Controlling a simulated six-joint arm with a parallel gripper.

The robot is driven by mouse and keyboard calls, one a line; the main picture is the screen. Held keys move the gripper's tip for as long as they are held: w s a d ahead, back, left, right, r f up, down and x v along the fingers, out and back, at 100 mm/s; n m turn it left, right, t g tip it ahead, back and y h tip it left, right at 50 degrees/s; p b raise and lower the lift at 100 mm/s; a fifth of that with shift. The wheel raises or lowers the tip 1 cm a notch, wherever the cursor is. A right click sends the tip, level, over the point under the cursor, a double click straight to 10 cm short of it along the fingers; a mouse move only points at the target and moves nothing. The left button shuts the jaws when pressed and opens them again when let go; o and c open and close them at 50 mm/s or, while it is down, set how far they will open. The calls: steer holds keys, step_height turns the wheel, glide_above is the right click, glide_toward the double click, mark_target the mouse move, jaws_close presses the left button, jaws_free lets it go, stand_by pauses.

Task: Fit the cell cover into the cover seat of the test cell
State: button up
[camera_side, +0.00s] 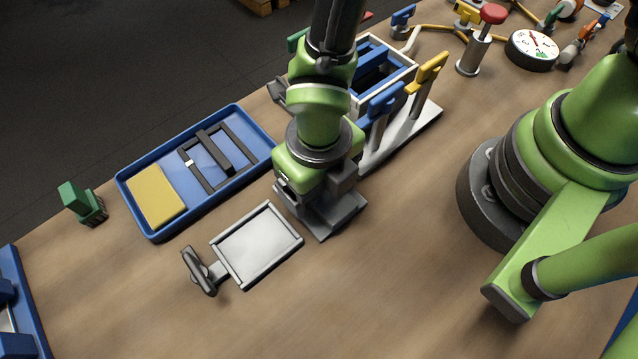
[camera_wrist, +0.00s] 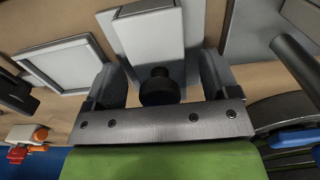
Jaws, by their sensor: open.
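My gripper (camera_side: 318,200) points down over the table, right of the white square plate. In the wrist view my gripper (camera_wrist: 162,72) is open, one finger on each side of a black round knob (camera_wrist: 160,90). The knob is in front of a grey plate-like block (camera_wrist: 150,40); I cannot tell whether the fingers touch it. This grey block also shows under my gripper in the side view (camera_side: 338,216). I cannot tell for sure which piece is the cell cover. The test cell and its cover seat cannot be made out for certain; my arm hides part of the area.
A blue tray (camera_side: 160,234) holds a yellow block and a black frame with a bar. The square plate (camera_side: 260,246) has a dark handle. Behind my arm are a white-rimmed box (camera_side: 402,62) and blue and yellow valves.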

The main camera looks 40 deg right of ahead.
steer(key=shift+c, duration=0.5)
steer(key=c, duration=1)
